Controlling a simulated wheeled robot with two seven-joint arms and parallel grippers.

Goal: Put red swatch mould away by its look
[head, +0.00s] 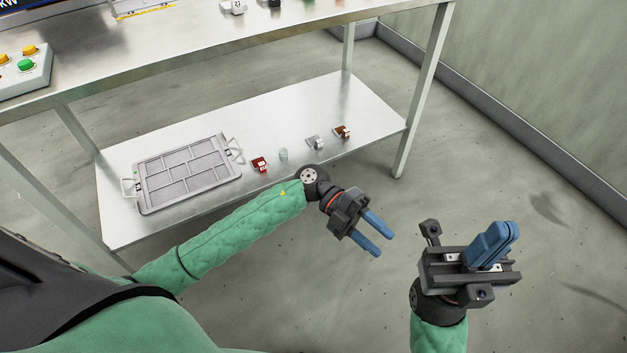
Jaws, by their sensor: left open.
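A small red block (260,164), which looks like the red swatch mould, sits on the lower shelf just right of a grey tray. It has a pale marking too small to read. The grey tray (142,188) is divided into several shallow compartments that look empty, with a handle at each end. My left gripper (383,244) is open and empty, in front of the shelf and right of the red block, well apart from it. My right gripper (496,240) is further right over the floor, its blue fingers together with nothing seen between them.
On the lower shelf (217,217), right of the red block, stand a small clear cup (283,154), a grey-white block (316,143) and a brown block (342,132). Table legs (425,90) flank the shelf.

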